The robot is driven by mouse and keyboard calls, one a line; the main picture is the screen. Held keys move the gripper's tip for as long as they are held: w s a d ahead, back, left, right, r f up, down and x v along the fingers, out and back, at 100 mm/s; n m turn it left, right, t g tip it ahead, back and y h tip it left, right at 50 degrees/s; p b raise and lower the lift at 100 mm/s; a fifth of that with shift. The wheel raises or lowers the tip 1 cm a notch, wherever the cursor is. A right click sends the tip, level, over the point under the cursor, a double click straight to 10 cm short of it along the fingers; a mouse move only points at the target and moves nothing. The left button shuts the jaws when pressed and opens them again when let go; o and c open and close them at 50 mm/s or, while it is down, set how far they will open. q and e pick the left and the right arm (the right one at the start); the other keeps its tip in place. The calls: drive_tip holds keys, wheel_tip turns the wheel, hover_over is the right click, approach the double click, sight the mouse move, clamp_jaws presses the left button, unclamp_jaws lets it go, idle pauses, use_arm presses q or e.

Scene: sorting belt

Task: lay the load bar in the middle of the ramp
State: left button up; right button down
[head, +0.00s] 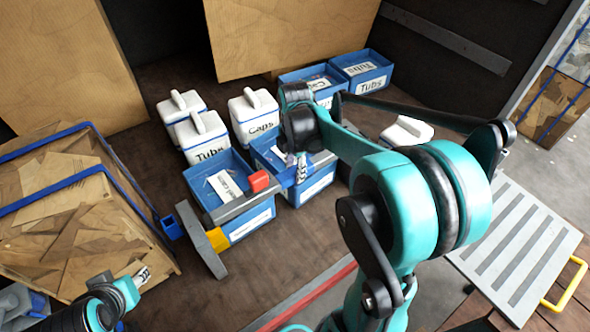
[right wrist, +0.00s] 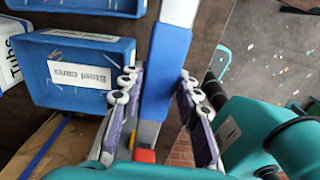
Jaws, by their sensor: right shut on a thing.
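The load bar (head: 238,204) is grey with a blue sleeve, a red block, a yellow part and a grey crosspiece at its left end. My right gripper (head: 301,168) is shut on it near the blue sleeve, above the blue bins. In the right wrist view, the bar (right wrist: 166,70) runs between the two fingers of the gripper (right wrist: 163,105), with the red block low down. The ramp, a grey striped plate (head: 515,245) with a yellow handle, is at the right, apart from the bar. My left gripper (head: 141,275) is low at the left; its opening is unclear.
Blue bins (head: 242,230) stand below the bar, with more at the back (head: 362,68). White lidded tubs (head: 203,137) stand behind them. A blue-framed crate of cardboard (head: 60,215) is at the left. A red-edged rail (head: 305,297) crosses the front.

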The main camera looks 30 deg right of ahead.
drive_tip(key=shift+r+p, duration=2.45)
drive_tip(key=shift+r, duration=1.1)
drive_tip(key=shift+f, duration=0.1)
